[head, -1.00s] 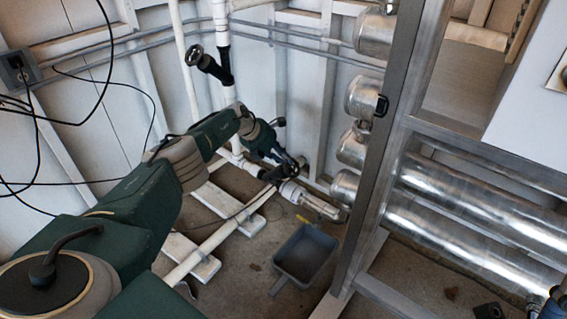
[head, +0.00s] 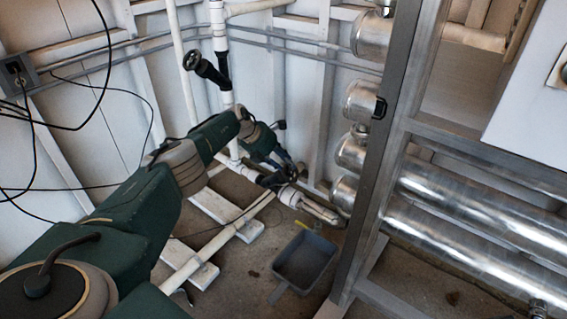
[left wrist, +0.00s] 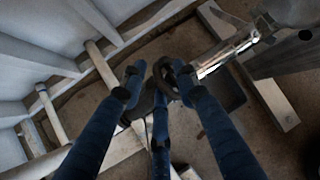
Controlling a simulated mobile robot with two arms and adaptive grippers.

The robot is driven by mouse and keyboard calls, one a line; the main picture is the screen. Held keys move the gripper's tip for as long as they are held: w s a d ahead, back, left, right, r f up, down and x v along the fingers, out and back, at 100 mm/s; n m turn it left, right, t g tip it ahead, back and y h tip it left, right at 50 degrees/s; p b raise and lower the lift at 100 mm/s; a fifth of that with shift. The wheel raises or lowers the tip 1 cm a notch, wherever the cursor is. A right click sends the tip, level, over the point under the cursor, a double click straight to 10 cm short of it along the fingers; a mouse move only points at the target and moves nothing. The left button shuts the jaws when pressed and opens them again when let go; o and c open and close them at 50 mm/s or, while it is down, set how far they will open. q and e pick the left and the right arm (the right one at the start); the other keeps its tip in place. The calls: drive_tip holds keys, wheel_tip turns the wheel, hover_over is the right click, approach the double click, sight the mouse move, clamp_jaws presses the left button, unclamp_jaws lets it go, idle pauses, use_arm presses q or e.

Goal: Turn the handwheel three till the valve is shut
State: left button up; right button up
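A black valve handwheel (left wrist: 168,78) sits on the low pale pipe near the floor. In the head view the black valve (head: 272,180) is partly hidden by my gripper, and its marking cannot be read. My left gripper (head: 288,168) reaches down to this valve from above. In the left wrist view the left gripper's (left wrist: 159,78) blue-black fingers stand apart around the wheel, with the wheel closest to the right and middle fingers. Firm contact cannot be made out. My right gripper is not in view.
Another black valve (head: 206,69) is on the upright pipe at the back wall. A grey tray (head: 304,262) lies on the floor. A metal frame post (head: 385,165) and silver pipes (head: 480,210) stand to the right. Black cables (head: 100,85) hang at the left.

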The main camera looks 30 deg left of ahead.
use_arm(q)
drive_tip(key=shift+s+f, duration=0.1)
drive_tip(key=shift+f, duration=0.05)
drive_tip(key=shift+s+a+r, duration=0.25)
drive_tip(key=shift+r, duration=0.2)
drive_tip(key=v, duration=1)
drive_tip(key=shift+s+r, duration=0.15)
drive_tip(key=shift+r, duration=0.25)
